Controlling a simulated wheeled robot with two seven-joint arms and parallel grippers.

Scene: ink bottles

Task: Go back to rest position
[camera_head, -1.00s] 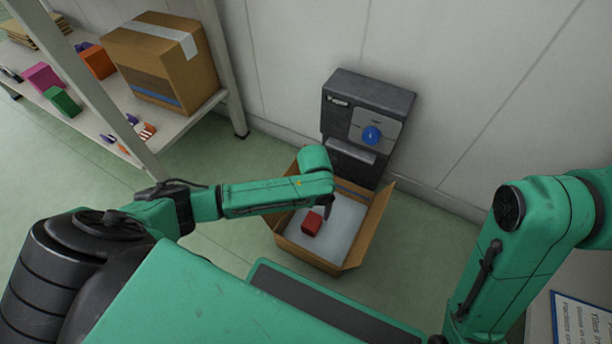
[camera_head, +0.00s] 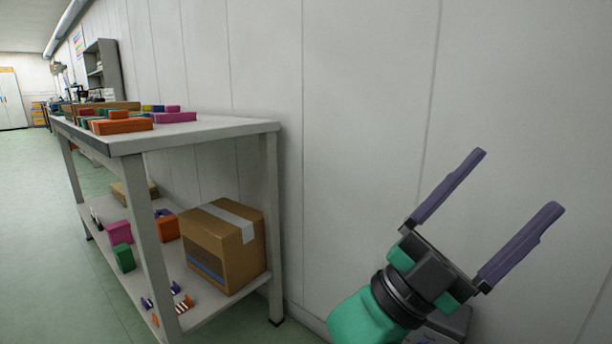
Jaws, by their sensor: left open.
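My left gripper (camera_head: 502,222) is raised at the lower right of the head view, in front of the white wall. Its two purple fingers are spread wide apart and point up and to the right. Nothing is between them. The green wrist of my left arm shows below it at the bottom edge. My right gripper is out of the frame. No ink bottle can be made out clearly.
A white two-tier table (camera_head: 205,131) stands at the left against the wall (camera_head: 360,110), with coloured boxes on top. A taped cardboard box (camera_head: 228,250) and several small items sit on its lower shelf. Green floor (camera_head: 30,230) is clear at the far left.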

